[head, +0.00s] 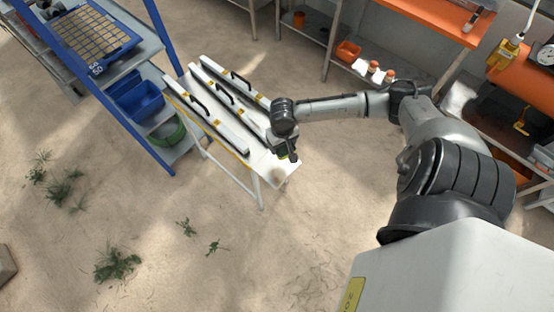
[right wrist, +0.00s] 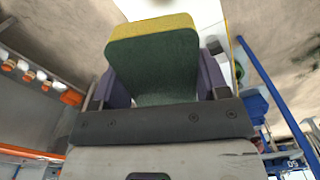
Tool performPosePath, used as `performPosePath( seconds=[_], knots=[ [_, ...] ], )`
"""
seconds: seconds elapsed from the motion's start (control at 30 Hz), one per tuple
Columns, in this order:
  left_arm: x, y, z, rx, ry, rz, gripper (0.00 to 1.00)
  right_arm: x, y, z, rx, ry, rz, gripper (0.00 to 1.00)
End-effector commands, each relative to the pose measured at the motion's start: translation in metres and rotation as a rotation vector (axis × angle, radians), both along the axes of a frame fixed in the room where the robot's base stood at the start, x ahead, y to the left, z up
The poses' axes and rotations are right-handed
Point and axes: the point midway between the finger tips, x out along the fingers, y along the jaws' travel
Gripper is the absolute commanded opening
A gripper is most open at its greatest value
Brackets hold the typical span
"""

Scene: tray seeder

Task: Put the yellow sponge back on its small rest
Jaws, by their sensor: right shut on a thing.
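The yellow sponge (right wrist: 152,55) has a dark green face and a yellow edge. In the right wrist view it sits between the two fingers of my right gripper (right wrist: 160,80), which is shut on it. In the head view my right gripper (head: 288,154) is over the near right end of a narrow white table (head: 262,166); only a bit of green shows there. I cannot tell whether the sponge touches the tabletop. A small pale round patch lies on that table end; I cannot tell whether it is the rest. My left gripper is not in view.
Several long white bars with black handles (head: 215,133) lie along the table, close to my right gripper. A blue rack (head: 152,155) with blue and green bins stands at left. An orange-topped bench (head: 430,22) is at the back right. The sandy floor in front is open.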

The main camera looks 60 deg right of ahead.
Motion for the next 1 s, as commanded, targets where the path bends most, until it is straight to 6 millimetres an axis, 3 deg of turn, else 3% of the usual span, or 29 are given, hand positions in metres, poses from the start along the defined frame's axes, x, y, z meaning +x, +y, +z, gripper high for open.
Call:
performPosePath(
  seconds=[0.03,0.2,0.5,0.67,1.0],
  knots=[
    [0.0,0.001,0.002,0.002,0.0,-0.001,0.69,-0.013,-0.014,-0.005,-0.002,0.009,-0.015,0.49],
    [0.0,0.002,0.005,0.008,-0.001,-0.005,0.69,-0.04,-0.046,-0.014,-0.002,0.007,-0.036,0.49],
    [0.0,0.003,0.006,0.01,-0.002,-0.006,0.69,-0.06,-0.072,-0.02,0.002,0.001,-0.044,0.49],
    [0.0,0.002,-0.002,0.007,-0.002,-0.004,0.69,-0.05,-0.06,-0.033,0.007,-0.003,-0.045,0.49],
    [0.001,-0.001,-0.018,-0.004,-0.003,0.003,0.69,-0.006,-0.008,-0.073,0.006,0.0,-0.045,0.49]
  ],
)
